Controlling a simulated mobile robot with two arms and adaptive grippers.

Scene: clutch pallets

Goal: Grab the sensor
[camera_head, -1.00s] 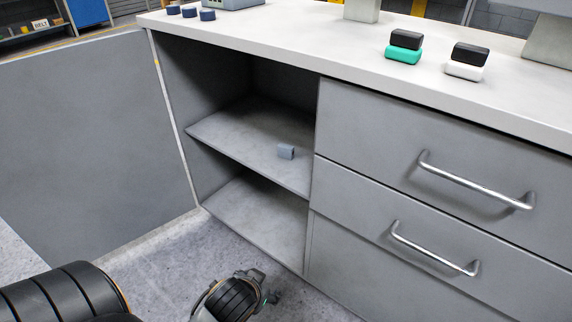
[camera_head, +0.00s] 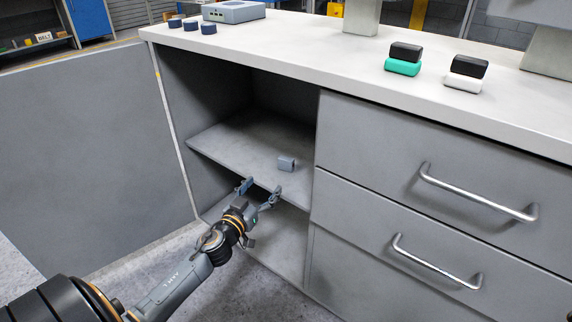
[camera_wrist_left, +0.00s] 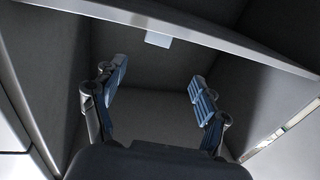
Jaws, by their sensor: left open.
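The sensor appears to be the small blue-grey block (camera_head: 286,163) on the upper shelf (camera_head: 235,143) of the open cabinet, near its right wall. It also shows as a pale block (camera_wrist_left: 158,39) at the top of the left wrist view, just past the shelf's front edge. My left gripper (camera_head: 260,189) is open and empty, in front of the cabinet opening near the upper shelf's front edge. It is apart from the block, which lies further back and to the right. In the left wrist view its two fingers (camera_wrist_left: 160,88) stand wide apart. My right gripper is not in view.
An open door (camera_head: 90,150) stands left of the cabinet. Drawers with metal handles (camera_head: 477,195) are on the right. The countertop (camera_head: 300,45) carries dark round pieces (camera_head: 191,26), a grey box (camera_head: 233,11), a black-and-green item (camera_head: 404,59) and a black-and-white item (camera_head: 466,73).

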